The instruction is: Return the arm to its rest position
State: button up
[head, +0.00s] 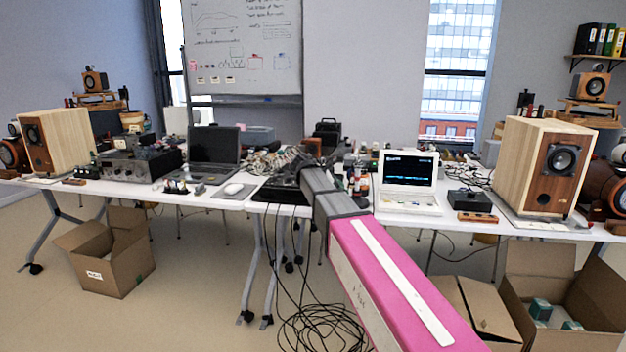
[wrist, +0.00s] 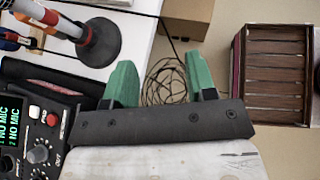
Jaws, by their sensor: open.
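My arm (head: 385,270), pink with a white strip and then grey, stretches from the lower right of the head view up over the middle of the tables. Its far end reaches in among the clutter, and I cannot make out the gripper there. In the wrist view, my gripper (wrist: 162,80) shows two green fingers set wide apart on a dark bar. It is open, with nothing between the fingers. Beyond them lie a table edge and the floor with coiled cables (wrist: 166,84).
A black device with a display (wrist: 28,130) and a round-based stand (wrist: 95,45) are close by on the left. The white laptop (head: 408,178) stands right of my arm, the dark laptop (head: 214,147) left. Large speakers (head: 548,165) (head: 58,138) flank the tables. Cardboard boxes (head: 105,262) sit below.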

jog(key=s+d+f+m+y, duration=0.3)
jog(key=s+f+m, duration=0.3)
jog(key=s+f, duration=0.2)
jog(key=s+d+f+m+g+y, duration=0.1)
jog(key=s+d+f+m+y, duration=0.2)
jog(key=s+f+m, duration=0.4)
jog(key=s+d+f+m+y, duration=0.3)
jog(key=s+f+m, duration=0.3)
jog(key=s+f, duration=0.4)
notch_tip(320, 180, down, 6)
jog(key=shift+s+f+g+y, duration=0.25)
jog(key=shift+g+y, duration=0.15)
jog(key=shift+y, duration=0.4)
jog(key=shift+d+m, duration=0.3)
jog(key=shift+d, duration=0.15)
